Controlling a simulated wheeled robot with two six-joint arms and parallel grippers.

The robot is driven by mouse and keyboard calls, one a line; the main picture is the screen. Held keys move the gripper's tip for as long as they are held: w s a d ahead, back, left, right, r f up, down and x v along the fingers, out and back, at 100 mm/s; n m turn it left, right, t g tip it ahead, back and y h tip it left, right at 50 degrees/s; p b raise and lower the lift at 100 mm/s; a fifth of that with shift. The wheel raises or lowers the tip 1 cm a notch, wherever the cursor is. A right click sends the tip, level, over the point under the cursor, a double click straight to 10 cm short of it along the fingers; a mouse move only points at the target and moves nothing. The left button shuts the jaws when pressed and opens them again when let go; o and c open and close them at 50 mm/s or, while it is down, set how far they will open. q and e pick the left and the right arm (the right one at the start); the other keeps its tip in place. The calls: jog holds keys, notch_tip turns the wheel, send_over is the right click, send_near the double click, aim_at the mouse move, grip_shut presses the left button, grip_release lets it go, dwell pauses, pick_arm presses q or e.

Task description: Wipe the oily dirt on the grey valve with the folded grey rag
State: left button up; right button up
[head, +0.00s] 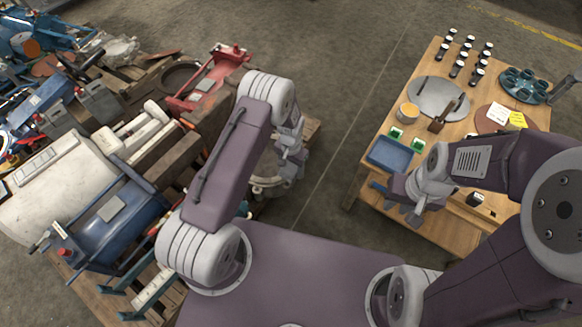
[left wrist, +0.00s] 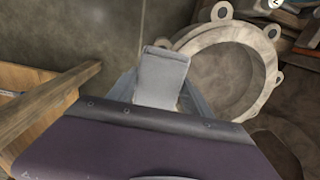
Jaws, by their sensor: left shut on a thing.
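My left gripper (head: 291,163) is shut on the folded grey rag (left wrist: 162,78), which sticks up between the fingers in the left wrist view. The grey valve (left wrist: 190,42) is a thick ring with bolt lugs, just right of the rag and partly behind it in that view. Whether rag and valve touch, I cannot tell. In the head view the valve (head: 267,182) is largely hidden behind my left arm. Oily dirt cannot be made out clearly on it. My right gripper (head: 402,205) is over the near left part of the wooden table; its finger gap is unclear.
Pallets at left carry a red frame (head: 212,75), a white cylinder (head: 62,185) and a blue motor (head: 118,222). The wooden table (head: 392,108) at right holds a blue tray (head: 390,154), a grey disc (head: 430,92) and several small bottles. Bare floor lies between.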

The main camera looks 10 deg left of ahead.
pick_arm(q)
jog(key=shift+r+p, duration=1.85)
jog(key=shift+r, duration=0.6)
